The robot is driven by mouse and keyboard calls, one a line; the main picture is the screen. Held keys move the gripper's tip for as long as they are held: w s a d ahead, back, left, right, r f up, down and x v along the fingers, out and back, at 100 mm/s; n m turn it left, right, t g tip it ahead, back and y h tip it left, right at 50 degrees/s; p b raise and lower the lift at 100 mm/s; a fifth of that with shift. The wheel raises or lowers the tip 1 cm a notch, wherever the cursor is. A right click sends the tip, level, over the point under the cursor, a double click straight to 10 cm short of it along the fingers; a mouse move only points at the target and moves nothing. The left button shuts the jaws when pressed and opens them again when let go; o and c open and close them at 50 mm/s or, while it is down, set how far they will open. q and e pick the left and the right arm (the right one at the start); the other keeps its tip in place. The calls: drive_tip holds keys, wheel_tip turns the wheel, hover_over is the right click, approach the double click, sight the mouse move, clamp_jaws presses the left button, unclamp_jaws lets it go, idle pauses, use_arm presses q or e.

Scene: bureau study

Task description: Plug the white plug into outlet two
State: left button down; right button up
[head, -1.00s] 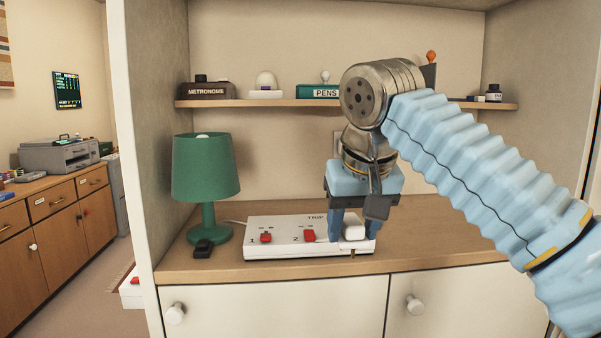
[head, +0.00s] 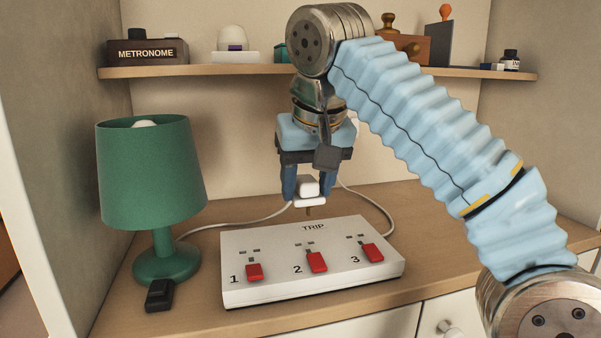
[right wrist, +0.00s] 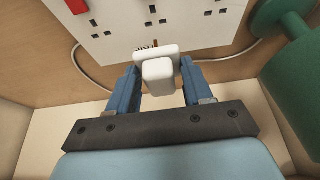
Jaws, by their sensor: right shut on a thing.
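The white plug (head: 308,187) is held between the fingers of my right gripper (head: 304,192), which is shut on it. In the head view it hangs just behind and above the back edge of the white outlet strip (head: 240,290), near the TRIP label. The strip has positions marked 1, 2 and 3, each with small slots and a red switch; outlet two (head: 305,244) is the middle one. In the right wrist view the plug (right wrist: 158,72) has its metal pins towards the strip (right wrist: 125,40), apart from the slots. My left gripper is not in view.
A green lamp (head: 152,175) stands left of the strip, with a small black object (head: 160,295) before it. White cord (head: 372,206) runs behind the strip. A shelf (head: 190,70) with a metronome box (head: 147,53) and other items is above. The wooden top (head: 425,225) is clear at right.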

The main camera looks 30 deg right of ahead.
sight(310, 205)
drive_tip(key=shift+f, duration=2.6)
drive_tip(key=shift+s, duration=0.2)
drive_tip(key=shift+f+b, duration=0.9)
drive_tip(key=shift+f, duration=0.55)
drive_tip(key=o, duration=1.1)
drive_tip(key=shift+o, duration=0.2)
drive_tip(key=shift+r, duration=0.1)
wheel_tip(310, 205, up, 2)
drive_tip(key=shift+r+p, duration=0.15)
drive_tip(key=shift+p, duration=0.85)
drive_tip(key=shift+w+r, duration=0.1)
drive_tip(key=shift+r, duration=2.2)
